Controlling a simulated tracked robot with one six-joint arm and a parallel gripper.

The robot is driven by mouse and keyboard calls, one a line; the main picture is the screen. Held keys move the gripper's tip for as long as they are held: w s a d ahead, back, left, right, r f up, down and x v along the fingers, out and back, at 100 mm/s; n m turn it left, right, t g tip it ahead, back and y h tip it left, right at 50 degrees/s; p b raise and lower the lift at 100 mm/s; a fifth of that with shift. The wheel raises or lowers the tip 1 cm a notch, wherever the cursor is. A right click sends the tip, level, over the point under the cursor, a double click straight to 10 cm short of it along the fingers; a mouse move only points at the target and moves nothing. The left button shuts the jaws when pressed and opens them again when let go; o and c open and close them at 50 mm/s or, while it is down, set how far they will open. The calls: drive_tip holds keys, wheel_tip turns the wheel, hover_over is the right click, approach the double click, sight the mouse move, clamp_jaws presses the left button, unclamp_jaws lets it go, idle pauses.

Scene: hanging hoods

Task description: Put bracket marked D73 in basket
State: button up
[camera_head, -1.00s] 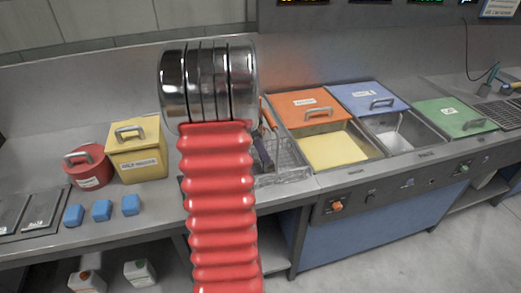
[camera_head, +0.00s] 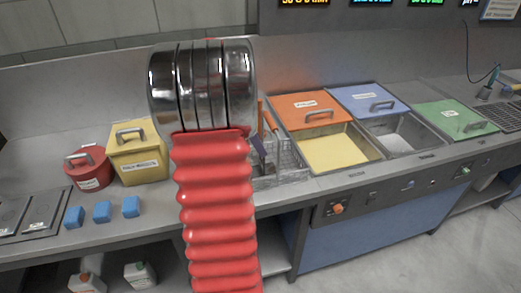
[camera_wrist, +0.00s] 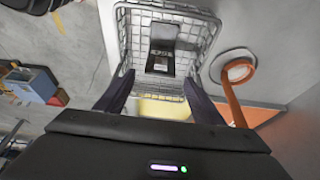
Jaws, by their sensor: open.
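The wire basket (camera_head: 290,158) stands on the counter just right of my arm in the head view, partly hidden by it. In the wrist view, the basket (camera_wrist: 208,32) fills the upper middle. A dark bracket (camera_wrist: 164,32) with a pale label lies inside it; the label's letters are too small to read surely. My gripper (camera_wrist: 159,80) is open and empty, its two dark fingers spread apart at the basket's near end. I cannot tell whether they touch the wires. In the head view, my arm largely hides the gripper.
A yellow-filled tank (camera_head: 335,152) with an orange lid (camera_head: 307,107) is right of the basket. An orange handle (camera_wrist: 233,98) with a round end is close beside the basket. Red (camera_head: 88,168) and yellow (camera_head: 138,158) containers and blue blocks (camera_head: 102,212) stand at left.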

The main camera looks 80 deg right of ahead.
drive_tip(key=v, duration=0.7)
drive_tip(key=shift+w+a, duration=0.1)
drive_tip(key=shift+w, duration=0.05)
idle(0.6)
drive_tip(key=w+a+r+n+t+h, duration=0.1)
drive_tip(key=w+a+r+n+t, duration=0.1)
drive_tip(key=w+a+n, duration=0.75)
drive_tip(key=w+a+r+n+t, duration=0.25)
drive_tip(key=w+a, duration=0.45)
drive_tip(key=a, duration=0.7)
drive_tip(key=s+a+f+n+t+y, duration=0.1)
drive_tip(key=a+n+t, duration=0.1)
drive_tip(key=a+n, duration=0.7)
drive_tip(key=s+a+f+n+t+y, duration=0.1)
drive_tip(key=a+n, duration=0.7)
drive_tip(key=a, duration=1.2)
drive_tip(key=shift+s+a+f+n+t+y, duration=0.3)
drive_tip(key=shift+s+f+n+t+y, duration=0.25)
drive_tip(key=shift+t, duration=0.4)
drive_tip(key=shift+w+r, duration=0.1)
drive_tip(key=shift+r, duration=0.05)
